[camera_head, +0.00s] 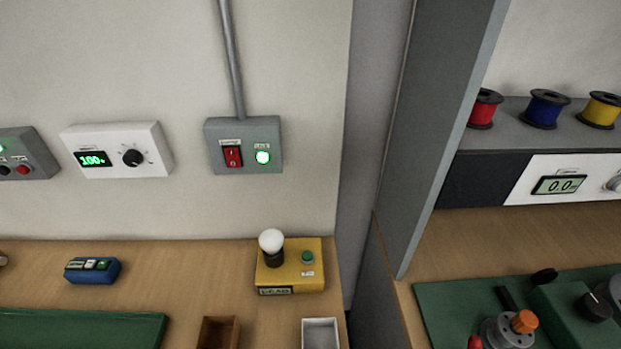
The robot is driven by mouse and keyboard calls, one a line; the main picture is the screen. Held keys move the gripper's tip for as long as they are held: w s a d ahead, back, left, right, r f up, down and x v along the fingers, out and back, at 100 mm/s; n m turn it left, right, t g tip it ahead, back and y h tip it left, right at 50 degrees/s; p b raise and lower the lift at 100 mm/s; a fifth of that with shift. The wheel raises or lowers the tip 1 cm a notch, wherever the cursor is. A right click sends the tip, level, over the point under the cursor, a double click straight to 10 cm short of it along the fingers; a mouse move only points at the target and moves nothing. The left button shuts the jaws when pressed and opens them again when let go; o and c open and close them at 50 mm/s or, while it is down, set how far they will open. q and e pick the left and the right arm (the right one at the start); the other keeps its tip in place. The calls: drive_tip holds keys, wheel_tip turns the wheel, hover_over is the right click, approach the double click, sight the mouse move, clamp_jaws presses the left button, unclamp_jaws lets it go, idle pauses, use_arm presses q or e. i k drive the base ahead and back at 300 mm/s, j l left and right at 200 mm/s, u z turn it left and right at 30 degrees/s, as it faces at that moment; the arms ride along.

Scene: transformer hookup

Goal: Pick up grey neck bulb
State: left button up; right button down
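A white round bulb (271,240) stands upright on a yellow box (315,275) on the wooden bench. A black socket or neck (273,259) shows under its globe. I cannot make out a grey neck on it, and no other bulb is clearly visible. Neither of my grippers is in view.
A brown open box (218,333) and a grey-white tray (320,333) stand at the front, cut off by the lower edge. A blue device (92,270) and a green mat (80,330) lie left. A grey partition (440,130) divides this bench from the right one.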

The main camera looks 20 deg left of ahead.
sight(270, 242)
drive_tip(key=k+j, duration=0.35)
drive_tip(key=k+j+u, duration=0.1)
drive_tip(key=k+j, duration=0.2)
drive_tip(key=j, duration=0.15)
